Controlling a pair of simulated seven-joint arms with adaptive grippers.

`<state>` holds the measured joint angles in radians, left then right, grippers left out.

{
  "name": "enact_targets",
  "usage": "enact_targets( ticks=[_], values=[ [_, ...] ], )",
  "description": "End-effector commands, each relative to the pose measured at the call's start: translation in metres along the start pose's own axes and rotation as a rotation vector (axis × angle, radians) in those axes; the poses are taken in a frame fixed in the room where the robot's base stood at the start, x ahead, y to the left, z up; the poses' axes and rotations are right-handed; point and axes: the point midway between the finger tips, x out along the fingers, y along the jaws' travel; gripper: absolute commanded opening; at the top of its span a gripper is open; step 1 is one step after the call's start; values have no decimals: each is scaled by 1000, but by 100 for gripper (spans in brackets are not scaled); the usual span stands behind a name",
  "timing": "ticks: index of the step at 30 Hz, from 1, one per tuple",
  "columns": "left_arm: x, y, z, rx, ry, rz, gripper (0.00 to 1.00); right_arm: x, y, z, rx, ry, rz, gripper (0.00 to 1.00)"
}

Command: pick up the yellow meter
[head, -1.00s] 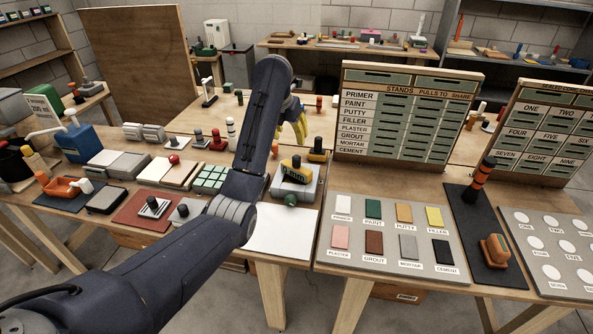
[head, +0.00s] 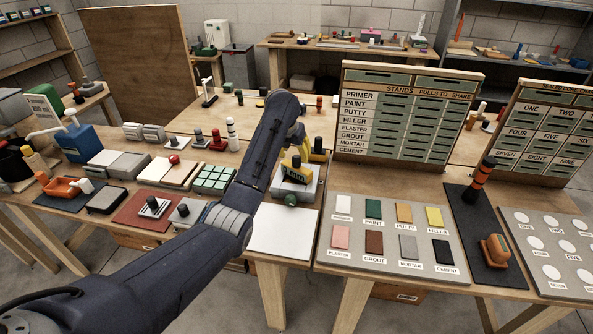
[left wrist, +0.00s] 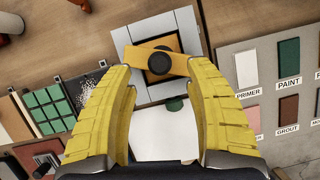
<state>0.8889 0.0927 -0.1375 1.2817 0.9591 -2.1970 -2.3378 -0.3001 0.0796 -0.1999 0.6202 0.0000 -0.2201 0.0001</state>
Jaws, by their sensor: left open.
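The yellow meter (left wrist: 148,57), a flat yellow-orange body with a round black knob, sits on a grey-and-white stand (left wrist: 163,30) in the left wrist view. In the head view the meter (head: 293,174) and stand are at the middle of the bench, partly covered by my left arm. My left gripper (left wrist: 162,75) is open, with its yellow fingers on either side of the meter's near edge in the left wrist view. I cannot tell whether the fingers touch it. In the head view the left gripper (head: 303,150) is mostly hidden. My right gripper is in neither view.
A white sheet (head: 282,232) lies in front of the stand, beside a green knob (head: 291,199). A grey sample board (head: 388,240) is to the right, and a tray of green tiles (head: 213,180) to the left. A tall labelled rack (head: 405,118) stands behind the sample board.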

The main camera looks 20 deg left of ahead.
Motion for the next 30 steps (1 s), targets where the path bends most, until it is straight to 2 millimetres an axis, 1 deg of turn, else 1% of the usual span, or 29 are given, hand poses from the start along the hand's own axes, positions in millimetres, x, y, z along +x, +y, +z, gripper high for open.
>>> enact_targets(
  ticks=[5,12,18,28,30],
  values=[
    [8,0,-1,-1,2,1,54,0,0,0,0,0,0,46],
    [37,-1,-1,-1,3,-1,54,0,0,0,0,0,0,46],
    [52,0,-1,-1,2,0,54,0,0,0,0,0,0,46],
    [54,0,-1,0,0,0,53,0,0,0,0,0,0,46],
    [54,0,-1,-1,0,0,45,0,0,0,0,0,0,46]
  ],
)
